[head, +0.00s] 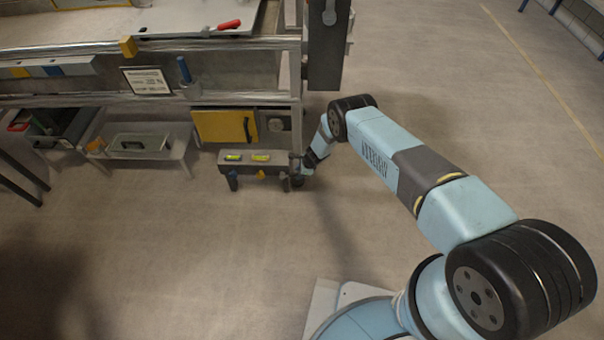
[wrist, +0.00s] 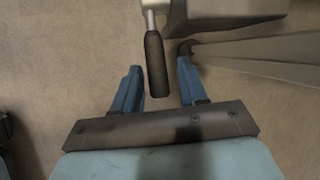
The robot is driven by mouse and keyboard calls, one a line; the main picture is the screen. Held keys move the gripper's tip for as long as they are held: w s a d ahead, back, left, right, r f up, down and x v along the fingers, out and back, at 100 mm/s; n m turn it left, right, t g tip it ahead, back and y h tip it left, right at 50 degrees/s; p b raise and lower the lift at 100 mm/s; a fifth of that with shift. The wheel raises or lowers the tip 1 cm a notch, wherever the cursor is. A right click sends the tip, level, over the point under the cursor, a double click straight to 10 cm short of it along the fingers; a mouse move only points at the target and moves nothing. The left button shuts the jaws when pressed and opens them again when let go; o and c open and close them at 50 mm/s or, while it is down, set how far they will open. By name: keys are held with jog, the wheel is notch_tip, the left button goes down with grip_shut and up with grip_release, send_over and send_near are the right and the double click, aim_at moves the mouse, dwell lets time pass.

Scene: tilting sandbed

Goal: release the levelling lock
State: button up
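A lever with a black grip (wrist: 155,65) on a short metal shaft shows in the wrist view; no label marks it as the levelling lock. My gripper (wrist: 160,80) is open, with one blue finger on each side of the grip and visible gaps to both. My gripper and wrist largely hide the lever there. A dark handle (head: 232,182) hangs below the bar's left end.
The metal-framed sandbed stand (head: 298,75) rises behind the bar, with a dark upright box (head: 325,45) beside my arm. A yellow panel (head: 225,126) is above the bar. A low stool with a tray (head: 140,143) stands left. The floor in front is clear.

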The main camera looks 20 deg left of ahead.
jog(key=shift+w+r, duration=0.1)
grip_shut()
